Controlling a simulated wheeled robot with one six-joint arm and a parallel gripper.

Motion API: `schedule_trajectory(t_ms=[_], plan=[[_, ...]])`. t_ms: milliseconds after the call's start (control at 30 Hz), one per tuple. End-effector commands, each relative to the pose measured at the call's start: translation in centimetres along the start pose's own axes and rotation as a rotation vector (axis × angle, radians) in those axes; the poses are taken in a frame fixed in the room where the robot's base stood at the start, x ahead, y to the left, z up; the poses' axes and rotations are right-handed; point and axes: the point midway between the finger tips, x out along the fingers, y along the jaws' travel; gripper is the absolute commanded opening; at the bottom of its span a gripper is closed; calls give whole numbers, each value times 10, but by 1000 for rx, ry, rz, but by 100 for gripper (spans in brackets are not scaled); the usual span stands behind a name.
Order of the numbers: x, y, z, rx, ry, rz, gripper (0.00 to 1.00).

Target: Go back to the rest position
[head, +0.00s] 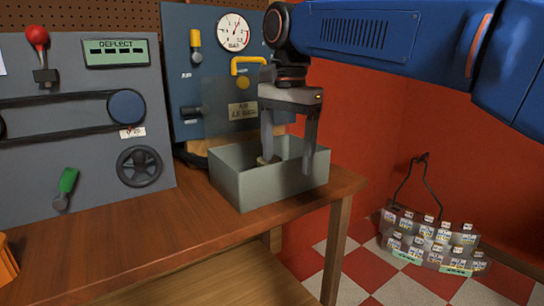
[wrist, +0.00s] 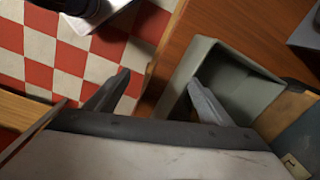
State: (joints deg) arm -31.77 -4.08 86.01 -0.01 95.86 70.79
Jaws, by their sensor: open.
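My gripper (head: 290,148) hangs from the blue arm, pointing down over a grey-green open box (head: 245,186) on the wooden bench. Its fingers are apart. One finger reaches in front of or into the box and the other is near its right side; the exact depth is hard to tell.
A grey panel (head: 80,180) with belt, handwheel and levers stands at the left. A blue panel (head: 215,60) with a gauge and yellow handles stands behind the box. A rack of small labelled items (head: 432,243) rests on the checkered floor (head: 365,270) at the right.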

Motion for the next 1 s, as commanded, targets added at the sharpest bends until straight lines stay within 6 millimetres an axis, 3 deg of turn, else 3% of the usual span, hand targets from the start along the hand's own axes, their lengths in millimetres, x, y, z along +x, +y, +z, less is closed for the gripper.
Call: schedule_trajectory(t_ms=[267, 367, 667, 1000], plan=[[18, 46, -18, -76, 23, -41, 75], [32, 74, -25, -126, 40, -62, 75], [92, 170, -38, -306, 126, -121, 75], [180, 268, -28, -509, 256, -140, 75]])
